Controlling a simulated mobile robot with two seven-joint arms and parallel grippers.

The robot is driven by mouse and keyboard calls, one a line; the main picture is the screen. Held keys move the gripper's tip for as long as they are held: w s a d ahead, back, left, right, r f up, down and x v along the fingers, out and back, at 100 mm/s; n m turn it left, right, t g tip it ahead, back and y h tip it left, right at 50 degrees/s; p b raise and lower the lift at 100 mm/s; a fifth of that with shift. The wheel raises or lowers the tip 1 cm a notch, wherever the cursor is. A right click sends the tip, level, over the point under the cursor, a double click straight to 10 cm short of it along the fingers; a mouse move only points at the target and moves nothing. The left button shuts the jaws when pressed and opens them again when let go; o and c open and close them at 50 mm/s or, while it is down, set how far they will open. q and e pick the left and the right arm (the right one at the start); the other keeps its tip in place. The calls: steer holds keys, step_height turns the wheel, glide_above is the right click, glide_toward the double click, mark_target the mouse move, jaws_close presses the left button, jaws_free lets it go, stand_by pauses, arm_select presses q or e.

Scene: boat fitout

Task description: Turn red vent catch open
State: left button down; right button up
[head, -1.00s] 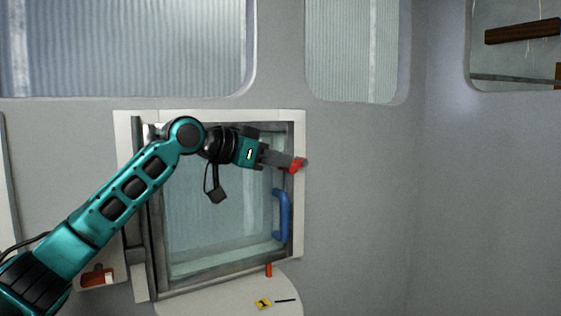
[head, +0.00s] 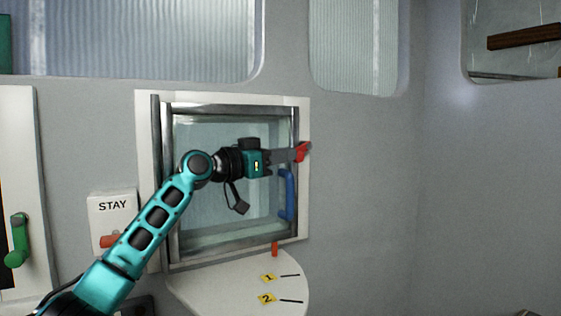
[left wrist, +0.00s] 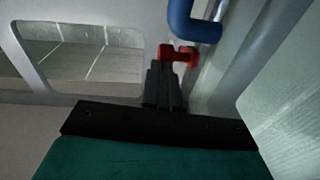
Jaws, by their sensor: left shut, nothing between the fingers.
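The red vent catch (head: 303,151) sits on the right side of the vent window's white frame, near its upper part. It also shows in the left wrist view (left wrist: 178,53), just beyond my fingertips. My left gripper (head: 293,155) reaches across the glass pane from the left, with its fingertips at the catch. In the left wrist view the gripper (left wrist: 160,72) has its fingers together with nothing visible between them. I cannot tell whether the tips touch the catch. The vent window (head: 190,130) appears closed in its frame. My right gripper is not in view.
A blue handle (head: 288,195) is on the window's right side, below the catch. A red peg (head: 275,249) stands under the frame, above a white rounded shelf (head: 215,287) with numbered yellow labels. A STAY panel (head: 113,207) and a green handle (head: 17,240) are at left.

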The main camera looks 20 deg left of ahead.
arm_select(q)
steer(key=f+t+b, duration=0.1)
steer(key=b, duration=0.1)
steer(key=h+b, duration=0.1)
steer(key=b, duration=0.1)
steer(key=shift+w+f+t+b, duration=0.25)
steer(key=shift+f+t+b, duration=0.05)
steer(key=shift+f+t, duration=0.1)
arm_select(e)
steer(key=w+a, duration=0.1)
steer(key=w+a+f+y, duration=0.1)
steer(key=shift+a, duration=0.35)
arm_select(q)
steer(key=shift+r, duration=0.1)
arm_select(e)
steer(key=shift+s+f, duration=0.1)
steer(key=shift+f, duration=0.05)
